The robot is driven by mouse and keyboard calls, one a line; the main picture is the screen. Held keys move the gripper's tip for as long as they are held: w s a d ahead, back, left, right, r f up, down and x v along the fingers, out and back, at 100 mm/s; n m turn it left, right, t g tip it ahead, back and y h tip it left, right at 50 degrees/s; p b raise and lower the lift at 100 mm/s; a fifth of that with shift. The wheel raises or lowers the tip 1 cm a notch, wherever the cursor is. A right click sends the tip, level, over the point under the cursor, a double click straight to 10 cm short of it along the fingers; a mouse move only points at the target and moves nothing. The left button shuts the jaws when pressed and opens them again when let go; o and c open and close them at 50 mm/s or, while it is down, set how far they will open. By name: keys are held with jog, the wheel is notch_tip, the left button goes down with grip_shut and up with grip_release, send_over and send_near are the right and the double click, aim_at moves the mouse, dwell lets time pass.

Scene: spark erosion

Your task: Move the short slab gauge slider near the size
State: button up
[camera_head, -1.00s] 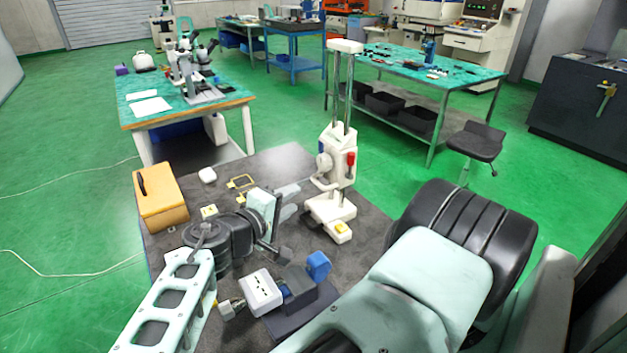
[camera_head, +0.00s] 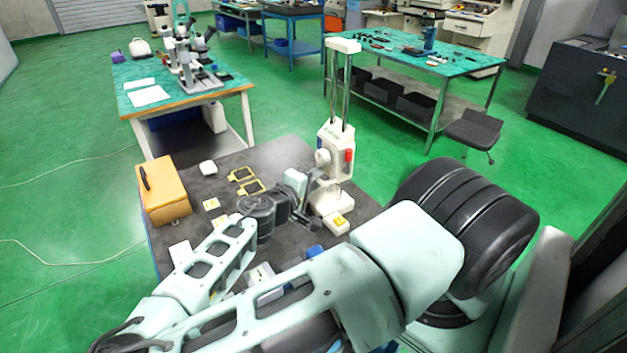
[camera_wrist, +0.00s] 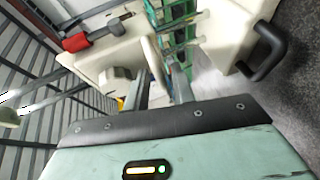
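The gauge (camera_head: 336,170) is a cream stand with two upright metal columns on a small foot. Its slider block (camera_head: 341,148) sits low on the columns, with a round knob (camera_head: 322,157) and a red handle (camera_head: 349,155). In the wrist view the slider (camera_wrist: 105,62) and red handle (camera_wrist: 76,42) show at upper left. My gripper (camera_head: 312,192) is at the slider's left side, just below the knob. In the wrist view my gripper (camera_wrist: 163,88) has its fingers apart, with a narrow cream bar (camera_wrist: 154,62) at or between their tips. I cannot tell whether they touch it.
On the dark table (camera_head: 285,157) are an orange box (camera_head: 165,190), yellow frames (camera_head: 242,175) and a small white block (camera_head: 208,167). A yellow-topped block (camera_head: 336,224) lies by the gauge foot. A microscope table (camera_head: 180,97) stands behind, with green floor between.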

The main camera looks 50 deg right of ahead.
grip_shut()
jog(key=shift+b, duration=0.45)
jog(key=shift+r, duration=0.1)
jog(key=shift+o, duration=1.4)
grip_release()
jog(key=shift+a, duration=0.1)
jog(key=b+v, duration=0.5)
jog(key=v, duration=1.2)
jog(key=shift+a, duration=0.2)
